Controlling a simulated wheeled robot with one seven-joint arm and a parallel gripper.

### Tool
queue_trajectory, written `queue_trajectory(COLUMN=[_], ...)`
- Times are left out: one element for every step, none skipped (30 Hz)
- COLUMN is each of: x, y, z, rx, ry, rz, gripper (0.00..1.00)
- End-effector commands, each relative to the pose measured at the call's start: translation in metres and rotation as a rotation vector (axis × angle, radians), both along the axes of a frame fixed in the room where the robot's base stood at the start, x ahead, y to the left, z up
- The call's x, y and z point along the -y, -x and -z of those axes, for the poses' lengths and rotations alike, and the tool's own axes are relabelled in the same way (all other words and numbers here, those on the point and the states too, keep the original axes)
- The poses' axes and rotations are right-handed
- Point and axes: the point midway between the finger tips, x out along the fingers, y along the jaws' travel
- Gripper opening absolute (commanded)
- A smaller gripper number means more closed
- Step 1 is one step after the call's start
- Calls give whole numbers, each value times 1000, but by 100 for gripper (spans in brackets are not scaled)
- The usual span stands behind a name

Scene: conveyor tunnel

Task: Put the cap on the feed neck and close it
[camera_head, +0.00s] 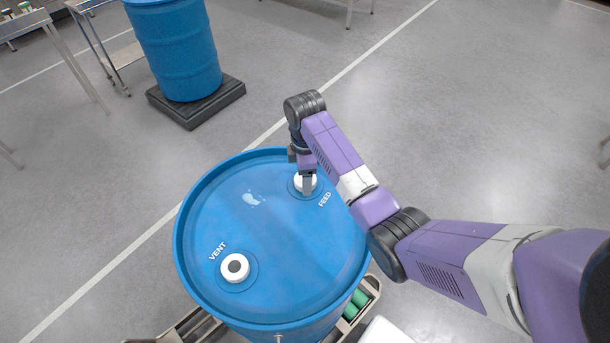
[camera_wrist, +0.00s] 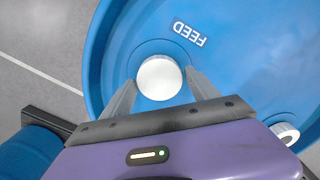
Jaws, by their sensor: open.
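A blue drum (camera_head: 275,240) stands below my arm with FEED and VENT printed on its top. A plain white round cap (camera_wrist: 160,78) sits at the FEED position; it also shows in the head view (camera_head: 311,184), partly hidden by my gripper. My gripper (camera_wrist: 158,88) is open, with one finger on each side of the cap. I cannot tell whether the fingers touch it. The cap hides the feed neck, and I cannot tell how tightly it sits. The vent fitting (camera_head: 235,267) is white with a dark centre; its edge shows in the wrist view (camera_wrist: 286,132).
A second blue drum (camera_head: 178,50) stands on a black pallet (camera_head: 197,100) at the back left. Metal tables (camera_head: 110,50) stand at the far left. Green cylinders (camera_head: 357,300) lie in a frame beside the near drum. Grey floor (camera_head: 480,110) is open at right.

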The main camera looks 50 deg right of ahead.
Motion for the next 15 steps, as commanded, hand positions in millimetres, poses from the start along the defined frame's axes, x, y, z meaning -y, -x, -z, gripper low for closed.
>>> queue_trajectory(x=[0, 0, 0, 0, 0, 0, 0, 0, 0, 0, 0, 0, 0, 0, 0], y=[0, 0, 0, 0, 0, 0, 0, 0, 0, 0, 0, 0, 0, 0, 0], z=[0, 0, 0, 0, 0, 0, 0, 0, 0, 0, 0, 0, 0, 0, 0], rx=[0, 0, 0, 0, 0, 0, 0, 0, 0, -1, -1, -1, -1, -1, -1], ry=[0, 0, 0, 0, 0, 0, 0, 0, 0, -1, -1, -1, -1, -1, -1], rz=[1, 1, 1, 2, 2, 2, 2, 2, 2, 3, 3, 7, 16, 33, 68], gripper=[69, 63, 56, 50, 44, 36, 30, 24, 16, 10, 5, 3, 3, 2, 2])
